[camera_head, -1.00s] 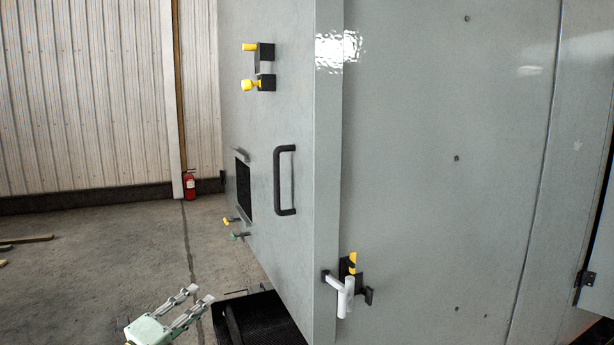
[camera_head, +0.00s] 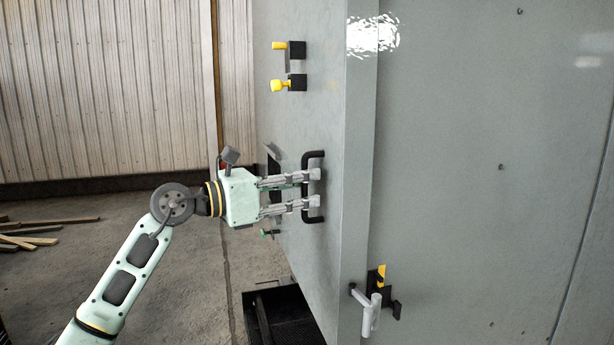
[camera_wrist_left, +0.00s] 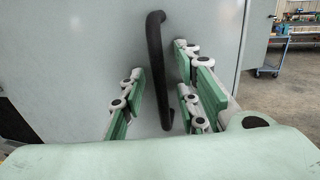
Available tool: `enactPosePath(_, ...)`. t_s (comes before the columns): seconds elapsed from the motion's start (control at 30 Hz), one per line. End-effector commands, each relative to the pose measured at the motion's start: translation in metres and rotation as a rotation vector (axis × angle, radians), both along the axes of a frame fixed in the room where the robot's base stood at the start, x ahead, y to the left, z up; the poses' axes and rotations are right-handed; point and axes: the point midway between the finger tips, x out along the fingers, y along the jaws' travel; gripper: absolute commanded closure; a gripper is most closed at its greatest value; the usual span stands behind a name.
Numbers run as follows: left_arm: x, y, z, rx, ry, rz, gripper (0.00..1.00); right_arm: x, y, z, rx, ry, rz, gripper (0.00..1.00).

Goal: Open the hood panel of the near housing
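The near housing is a large grey cabinet; its narrower left face is the panel (camera_head: 310,100) with a black bar handle (camera_head: 313,156). My left gripper (camera_head: 317,189) is at this handle, its fingers pointing right toward the panel. In the left wrist view the handle (camera_wrist_left: 155,60) runs between the two spread fingers of the left gripper (camera_wrist_left: 165,85), with a gap visible on both sides. The gripper is open. My right gripper is not in view.
Two yellow-tipped latches (camera_head: 290,83) sit above the handle. A white lever with a yellow piece (camera_head: 371,309) is on the right face near the corner. A black tray (camera_head: 262,318) is below the panel. Wooden planks (camera_head: 28,238) lie on the floor at left.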

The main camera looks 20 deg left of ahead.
Motion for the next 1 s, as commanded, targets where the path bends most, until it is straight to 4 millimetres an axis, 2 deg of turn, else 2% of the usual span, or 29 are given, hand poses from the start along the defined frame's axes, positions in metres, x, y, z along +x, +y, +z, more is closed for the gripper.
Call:
enactPosePath(0.13, 0.0079, -0.0080, 0.0010, -0.002, 0.001, 0.000, 0.71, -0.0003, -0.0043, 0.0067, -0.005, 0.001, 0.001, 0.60)
enactPosePath(0.4, 0.0092, -0.0092, -0.0006, -0.001, 0.000, 0.000, 0.71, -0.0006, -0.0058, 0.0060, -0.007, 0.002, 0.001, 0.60)
enactPosePath(0.73, 0.0090, -0.0089, -0.0007, -0.002, 0.001, 0.000, 0.99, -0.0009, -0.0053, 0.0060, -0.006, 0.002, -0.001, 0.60)
enactPosePath(1.0, 0.0090, -0.0088, -0.0007, -0.002, 0.001, 0.000, 1.00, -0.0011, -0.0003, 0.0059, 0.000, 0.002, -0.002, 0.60)
